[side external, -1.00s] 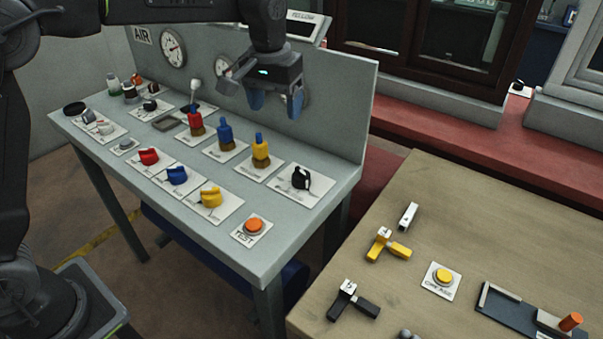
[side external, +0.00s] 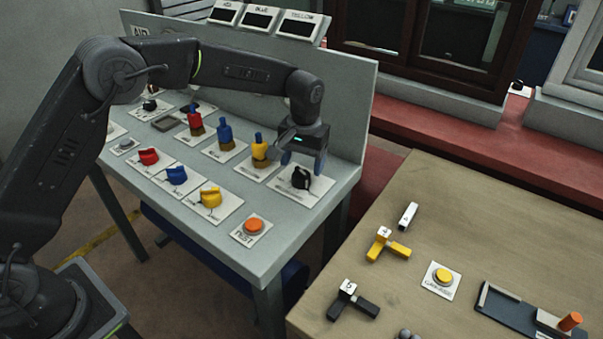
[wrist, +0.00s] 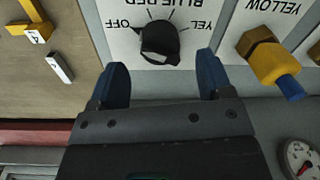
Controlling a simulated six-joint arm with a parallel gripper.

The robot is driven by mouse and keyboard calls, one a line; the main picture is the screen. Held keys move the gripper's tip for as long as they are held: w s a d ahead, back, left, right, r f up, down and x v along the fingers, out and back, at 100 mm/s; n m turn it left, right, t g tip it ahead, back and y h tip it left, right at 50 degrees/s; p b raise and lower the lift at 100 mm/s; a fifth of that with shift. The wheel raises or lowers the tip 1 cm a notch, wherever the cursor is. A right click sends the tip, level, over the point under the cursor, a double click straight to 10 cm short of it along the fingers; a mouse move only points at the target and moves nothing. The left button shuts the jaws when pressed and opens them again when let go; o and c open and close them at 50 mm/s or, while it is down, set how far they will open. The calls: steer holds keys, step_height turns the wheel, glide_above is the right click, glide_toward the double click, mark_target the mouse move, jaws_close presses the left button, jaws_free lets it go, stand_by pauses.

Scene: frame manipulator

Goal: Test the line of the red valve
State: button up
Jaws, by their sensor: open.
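A black selector knob (side external: 300,177) sits on a white plate at the right end of the grey bench. An orange TEST button (side external: 253,224) is at the front right corner.
Blue (side external: 176,175) and yellow (side external: 210,197) handles and blue (side external: 225,134) and yellow (side external: 260,150) fittings stand nearby. An upright back panel (side external: 350,110) carries RED, BLUE and YELLOW displays (side external: 260,18). A wooden table (side external: 440,215) with small parts is at right.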

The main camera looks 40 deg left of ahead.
mark_target(301, 171)
steer(key=shift+a+f, duration=0.1)
steer(key=shift+f, duration=1.9)
steer(key=shift+c, duration=0.3)
steer(key=c, duration=0.9)
steer(key=shift+o, duration=0.2)
steer(key=shift+m, duration=0.4)
steer(key=m, duration=0.3)
steer(key=shift+m+t, duration=0.3)
steer(key=shift+m, duration=2.2)
